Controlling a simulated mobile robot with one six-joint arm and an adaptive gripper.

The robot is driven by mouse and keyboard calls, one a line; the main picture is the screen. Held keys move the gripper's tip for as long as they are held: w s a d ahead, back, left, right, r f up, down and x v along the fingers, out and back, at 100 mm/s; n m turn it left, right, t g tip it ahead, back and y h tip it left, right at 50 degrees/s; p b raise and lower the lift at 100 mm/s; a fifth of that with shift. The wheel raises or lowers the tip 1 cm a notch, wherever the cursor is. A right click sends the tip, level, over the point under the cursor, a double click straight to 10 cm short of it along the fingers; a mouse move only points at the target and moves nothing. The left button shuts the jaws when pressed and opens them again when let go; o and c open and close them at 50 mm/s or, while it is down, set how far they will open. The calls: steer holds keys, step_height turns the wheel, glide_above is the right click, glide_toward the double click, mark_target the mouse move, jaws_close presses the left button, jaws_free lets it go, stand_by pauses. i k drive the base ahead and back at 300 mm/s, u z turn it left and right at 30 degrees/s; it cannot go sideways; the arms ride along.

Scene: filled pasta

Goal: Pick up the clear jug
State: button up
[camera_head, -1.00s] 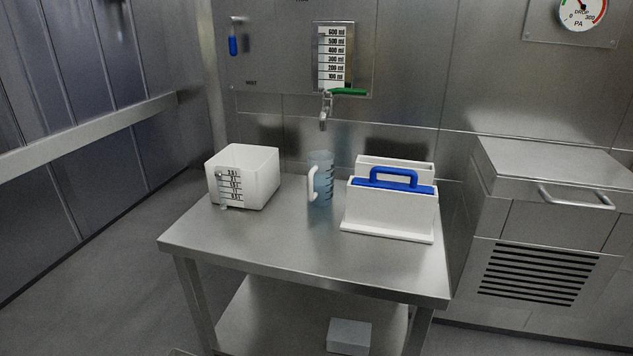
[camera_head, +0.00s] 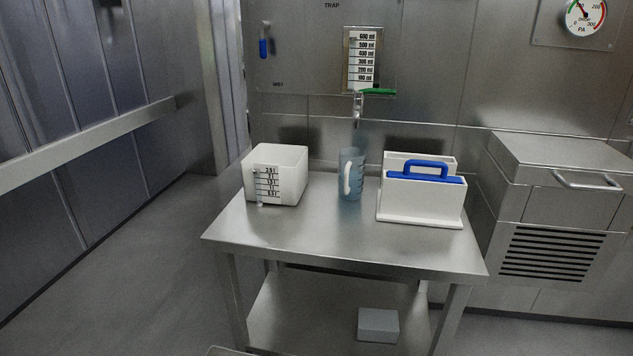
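The clear jug (camera_head: 355,176) is a bluish see-through measuring jug with dark marks and a white handle on its front left side. It stands upright on the steel table (camera_head: 300,243), below the wall tap (camera_head: 358,105). It is between a white tub and a white holder, apart from the tub. My gripper is not in the head view, so its state is hidden.
A white tub (camera_head: 290,180) with a scale stands left of the jug. A white holder (camera_head: 420,205) with a blue handle (camera_head: 424,168) stands right. A grey box (camera_head: 378,325) is on the lower shelf. A steel cabinet (camera_head: 560,200) is at right. The table's front is clear.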

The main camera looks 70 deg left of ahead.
mark_target(351, 160)
steer(key=k, duration=1)
steer(key=u, duration=2.35)
steer(key=i, duration=0.85)
steer(key=u, duration=0.15)
